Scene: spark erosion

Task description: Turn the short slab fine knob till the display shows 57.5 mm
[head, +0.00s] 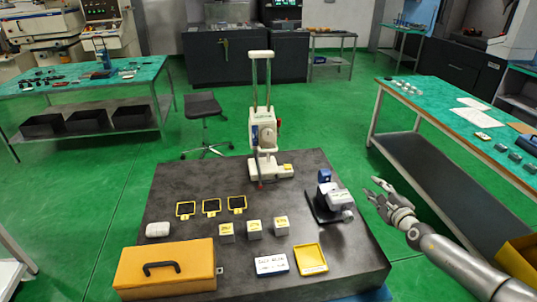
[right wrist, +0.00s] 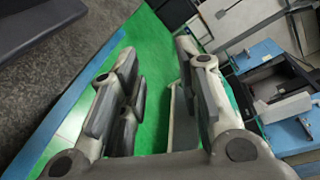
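A white twin-column gauge (head: 263,138) stands upright at the back middle of the dark slab (head: 180,222). It has a small display (head: 262,116) with greenish marks, too small to read, a round part on its front and red parts at its sides. I cannot tell which part is the fine knob. My right gripper (head: 373,188) is open and empty, off the slab's right edge and apart from the gauge. In the right wrist view its two fingers (right wrist: 154,62) stand wide apart with green floor between them. My left gripper is not in view.
On the slab are a grey device on a black base (head: 322,207), a blue item (head: 324,175), yellow-framed plates (head: 211,206), small blocks (head: 254,228), a yellow tray (head: 310,260) and an orange case (head: 166,268). A green-topped bench (head: 440,105) stands to the right.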

